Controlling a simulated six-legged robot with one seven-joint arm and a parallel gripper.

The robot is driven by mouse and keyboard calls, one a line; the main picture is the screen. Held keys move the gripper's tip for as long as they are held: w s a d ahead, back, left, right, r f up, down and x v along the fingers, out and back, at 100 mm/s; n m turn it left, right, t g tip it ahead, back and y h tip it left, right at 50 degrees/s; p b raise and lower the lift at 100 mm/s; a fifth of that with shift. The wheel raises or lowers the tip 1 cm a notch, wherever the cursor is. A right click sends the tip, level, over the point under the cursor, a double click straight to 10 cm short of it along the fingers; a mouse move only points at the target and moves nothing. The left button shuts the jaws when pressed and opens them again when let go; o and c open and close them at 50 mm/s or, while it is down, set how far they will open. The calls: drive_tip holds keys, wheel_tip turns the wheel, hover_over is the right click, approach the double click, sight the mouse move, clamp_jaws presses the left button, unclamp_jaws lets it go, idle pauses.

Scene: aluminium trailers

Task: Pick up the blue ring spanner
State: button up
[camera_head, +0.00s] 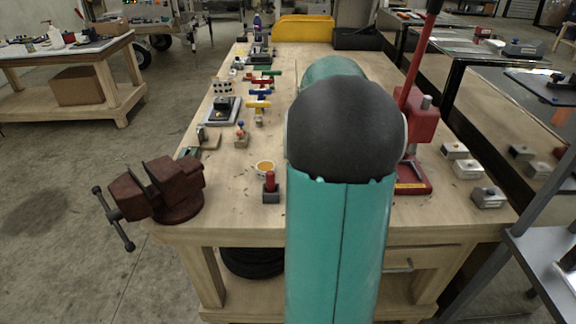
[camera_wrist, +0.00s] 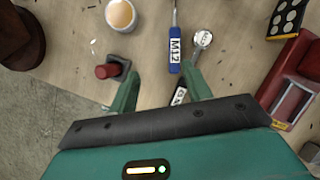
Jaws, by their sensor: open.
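In the wrist view a blue-handled tool (camera_wrist: 174,48) marked M12 lies on the wooden bench top, with a thin metal shaft running up out of frame. Its far end is cut off, so I cannot tell if it has a ring. Beside it on the right lies a metal tool with a round head (camera_wrist: 201,40); a white label shows lower down, partly behind my right finger. My gripper (camera_wrist: 161,71) is open, its two green fingers apart and empty, with the blue handle just beyond the tips, nearer the right finger. In the head view my arm hides the gripper and these tools.
The workbench (camera_head: 230,210) carries a dark red vise (camera_head: 165,188) at its front left corner. A small red-topped block (camera_head: 270,187) and a cup (camera_head: 264,167) stand near the front. A red press (camera_head: 412,150) stands right of my arm. Coloured pieces line the left half.

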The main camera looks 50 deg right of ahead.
drive_tip(key=d+f, duration=0.1)
drive_tip(key=f, duration=0.2)
drive_tip(key=w+d+f+m, duration=0.1)
drive_tip(key=d+f, duration=0.1)
drive_tip(key=f, duration=0.1)
drive_tip(key=d+f+m, duration=0.1)
drive_tip(key=f, duration=0.2)
drive_tip(key=shift+w+d, duration=0.2)
drive_tip(key=shift+w, duration=0.1)
drive_tip(key=x, duration=0.5)
drive_tip(key=shift+w+f, duration=0.1)
drive_tip(key=shift+f, duration=0.15)
drive_tip(key=shift+c, duration=0.2)
clamp_jaws()
